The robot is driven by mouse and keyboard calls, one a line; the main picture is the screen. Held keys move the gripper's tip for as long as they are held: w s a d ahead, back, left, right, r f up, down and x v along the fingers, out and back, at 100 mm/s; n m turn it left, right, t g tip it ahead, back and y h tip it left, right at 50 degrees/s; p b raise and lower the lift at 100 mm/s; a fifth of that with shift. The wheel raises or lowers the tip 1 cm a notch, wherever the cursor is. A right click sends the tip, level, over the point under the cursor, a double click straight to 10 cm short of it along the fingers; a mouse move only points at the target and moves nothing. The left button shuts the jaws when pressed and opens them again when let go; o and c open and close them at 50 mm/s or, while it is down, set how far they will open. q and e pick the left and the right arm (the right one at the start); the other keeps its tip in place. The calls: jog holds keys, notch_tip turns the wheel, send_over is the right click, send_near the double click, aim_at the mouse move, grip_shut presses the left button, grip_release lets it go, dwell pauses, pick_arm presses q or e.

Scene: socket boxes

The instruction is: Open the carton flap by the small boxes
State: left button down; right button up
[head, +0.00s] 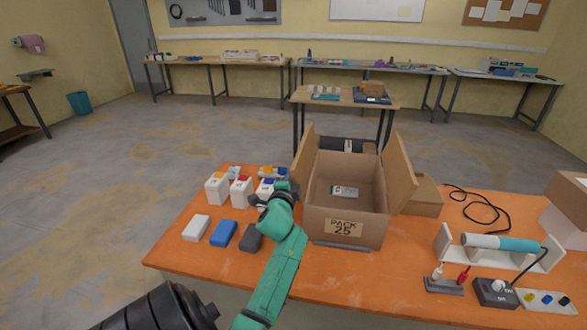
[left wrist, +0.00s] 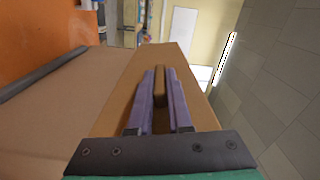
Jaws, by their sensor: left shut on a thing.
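The open cardboard carton (head: 345,212), marked "PACK 25", stands on the orange table with a pale-labelled item (head: 345,191) inside. Its left flap (head: 304,152), on the small boxes' side, stands up and leans slightly outward. The right flap (head: 398,170) leans outward. My left gripper (head: 288,190) is at the left flap's near lower end. In the left wrist view its purple-grey fingers (left wrist: 160,100) are shut on a cardboard edge, which looks like this flap. Small white boxes with coloured tops (head: 216,189) stand left of the gripper. My right gripper is not in view.
White (head: 196,228), blue (head: 223,233) and dark grey (head: 251,238) flat boxes lie in front of the small boxes. A closed carton (head: 425,196) and black cable (head: 480,207) lie to the right. A teal-handled tool (head: 500,243) rests on a white stand at the right.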

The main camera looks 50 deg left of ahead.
pick_arm(q)
jog(key=c, duration=0.8)
grip_release()
jog(key=shift+c, duration=0.2)
jog(key=b+v, duration=0.3)
jog(key=v, duration=1.1)
jog(key=shift+s+d, duration=0.2)
jog(key=shift+s, duration=0.05)
